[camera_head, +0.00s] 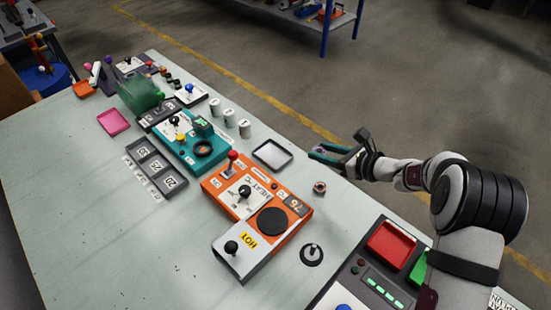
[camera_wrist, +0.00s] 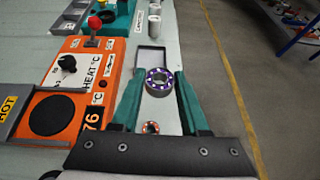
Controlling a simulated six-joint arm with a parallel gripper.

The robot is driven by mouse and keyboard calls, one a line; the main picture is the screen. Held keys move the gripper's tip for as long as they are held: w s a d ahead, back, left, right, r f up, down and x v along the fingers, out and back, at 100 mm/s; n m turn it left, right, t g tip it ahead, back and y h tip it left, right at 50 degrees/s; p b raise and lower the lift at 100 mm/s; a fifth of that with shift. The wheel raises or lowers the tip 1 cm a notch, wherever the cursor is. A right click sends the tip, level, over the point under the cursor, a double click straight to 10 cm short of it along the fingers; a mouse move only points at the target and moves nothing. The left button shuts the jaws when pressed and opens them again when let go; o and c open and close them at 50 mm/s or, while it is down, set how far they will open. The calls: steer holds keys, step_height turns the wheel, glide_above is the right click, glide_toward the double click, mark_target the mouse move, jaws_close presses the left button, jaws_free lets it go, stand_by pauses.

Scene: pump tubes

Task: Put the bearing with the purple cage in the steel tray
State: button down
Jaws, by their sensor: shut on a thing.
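The bearing with the purple cage (camera_wrist: 158,92) is between the two teal fingertips of my gripper (camera_wrist: 158,80) in the wrist view. My gripper is shut on it. In the head view my gripper (camera_head: 326,153) is above the table's far edge, to the right of the steel tray, and I cannot make out the bearing there. The steel tray (camera_head: 272,154) is a shallow, empty-looking rectangle on the table. In the wrist view the tray (camera_wrist: 150,47) shows just beyond the held bearing, partly hidden by it and the fingers.
Another bearing (camera_head: 320,188), with an orange-red cage, lies on the table near the orange heater (camera_head: 257,208). Several white cups (camera_head: 229,117) stand beyond the tray. A black knob on a round base (camera_head: 312,253) and a panel with a red tray (camera_head: 391,246) are nearer.

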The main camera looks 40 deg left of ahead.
steer(key=w+a+m+t, duration=0.1)
steer(key=w+a+t, duration=0.1)
glide_toward(273, 154)
steer(key=shift+m, duration=0.3)
steer(key=a+r, duration=0.1)
steer(key=w+a+r, duration=0.1)
steer(key=a+r, duration=0.1)
steer(key=shift+a, duration=0.1)
steer(key=shift+s+a+f, duration=0.1)
steer(key=shift+a+f, duration=0.1)
steer(key=shift+f, duration=0.95)
steer(key=shift+s+a+f, duration=0.1)
steer(key=shift+a+f, duration=0.05)
steer(key=shift+f, duration=1)
